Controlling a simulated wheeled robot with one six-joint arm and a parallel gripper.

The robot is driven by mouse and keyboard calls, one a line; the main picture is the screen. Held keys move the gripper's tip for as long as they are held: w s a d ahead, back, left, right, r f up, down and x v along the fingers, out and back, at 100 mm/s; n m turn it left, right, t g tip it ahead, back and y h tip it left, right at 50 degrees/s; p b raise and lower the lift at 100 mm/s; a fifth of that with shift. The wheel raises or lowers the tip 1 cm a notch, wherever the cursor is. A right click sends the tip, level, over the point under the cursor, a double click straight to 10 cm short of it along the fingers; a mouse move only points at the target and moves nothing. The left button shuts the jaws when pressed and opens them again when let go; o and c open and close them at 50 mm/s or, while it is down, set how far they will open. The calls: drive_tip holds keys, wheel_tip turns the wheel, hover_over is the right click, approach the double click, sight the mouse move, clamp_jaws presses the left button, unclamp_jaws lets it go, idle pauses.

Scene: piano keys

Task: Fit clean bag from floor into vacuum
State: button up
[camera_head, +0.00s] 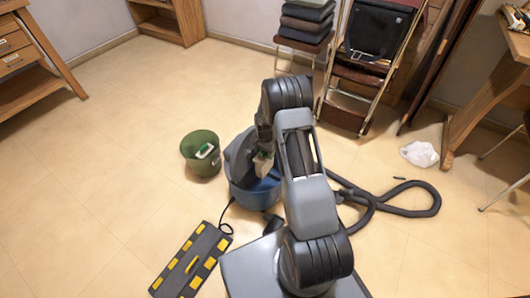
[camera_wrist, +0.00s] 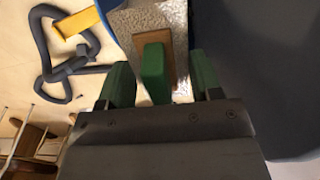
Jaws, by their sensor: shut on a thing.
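My gripper (camera_wrist: 160,78) is over the vacuum's open blue tub (camera_head: 262,193), shut on the green tab (camera_wrist: 153,72) of a vacuum bag. The bag has a brown collar plate (camera_wrist: 168,42) and a pale speckled body (camera_wrist: 137,24). In the head view the bag (camera_head: 263,165) shows as a small beige shape at the tub's mouth. My arm hides part of the tub, and I cannot tell whether the collar is seated. The vacuum's dark grey lid (camera_head: 238,150) stands raised at the tub's left; a large dark surface, probably this lid, fills the wrist view's right side.
A green bin (camera_head: 200,154) with a white and green item (camera_head: 206,151) inside stands left of the vacuum. The black hose (camera_head: 405,211) loops to the right. A black and yellow floor piece (camera_head: 190,262) lies front left. White crumpled plastic (camera_head: 420,153) lies at right. Left floor is clear.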

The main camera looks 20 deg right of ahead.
drive_tip(key=shift+r+p, duration=1.7)
drive_tip(key=shift+r, duration=1.05)
drive_tip(key=shift+f, duration=0.1)
drive_tip(key=shift+f+b, duration=1.15)
drive_tip(key=shift+f, duration=0.5)
